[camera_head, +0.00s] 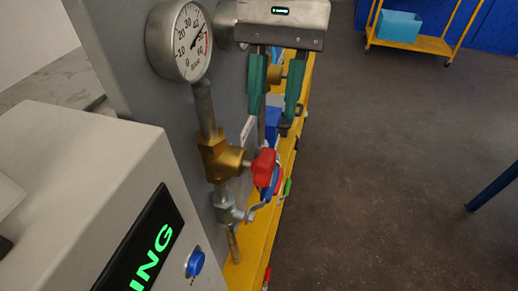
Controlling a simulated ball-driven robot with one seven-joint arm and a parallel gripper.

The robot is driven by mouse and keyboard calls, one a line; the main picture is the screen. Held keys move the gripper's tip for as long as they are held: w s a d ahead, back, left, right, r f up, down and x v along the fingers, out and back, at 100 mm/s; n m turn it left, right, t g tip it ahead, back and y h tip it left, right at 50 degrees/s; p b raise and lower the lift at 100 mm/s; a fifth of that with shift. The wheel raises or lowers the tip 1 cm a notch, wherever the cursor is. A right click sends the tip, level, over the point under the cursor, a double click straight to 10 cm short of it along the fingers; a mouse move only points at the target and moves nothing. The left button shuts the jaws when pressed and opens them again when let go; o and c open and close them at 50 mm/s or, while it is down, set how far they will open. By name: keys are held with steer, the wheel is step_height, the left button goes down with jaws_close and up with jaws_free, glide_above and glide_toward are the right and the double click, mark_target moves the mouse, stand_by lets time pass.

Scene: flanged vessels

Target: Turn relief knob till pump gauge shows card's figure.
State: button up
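A round white pump gauge (181,41) with a 0 to 60 scale is at the upper left. Its dark needle points up and right, near the 40 to 50 marks; the exact reading is too small to tell. Below it, a red knob (264,167) sticks out to the right from a brass valve body (219,158). My gripper (275,120) hangs above and slightly right of the red knob, clear of it. Its two green fingers are apart, with a brass fitting (272,75) showing between and behind them. I see no readable card.
A grey cabinet (85,165) with a green-lit display and a blue button (195,263) fills the lower left. A yellow base rail (246,258) runs beneath the pipework. Open dark floor (385,175) lies right. A yellow cart (412,38) with a blue bin stands at the back.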

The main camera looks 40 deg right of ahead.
mark_target(265, 154)
steer(key=x, duration=0.8)
steer(key=shift+s+a+f+p, duration=0.1)
steer(key=shift+a+f+p, duration=0.1)
steer(key=shift+p, duration=0.1)
steer(key=shift+c, duration=0.2)
steer(key=c, duration=0.6)
jaws_close()
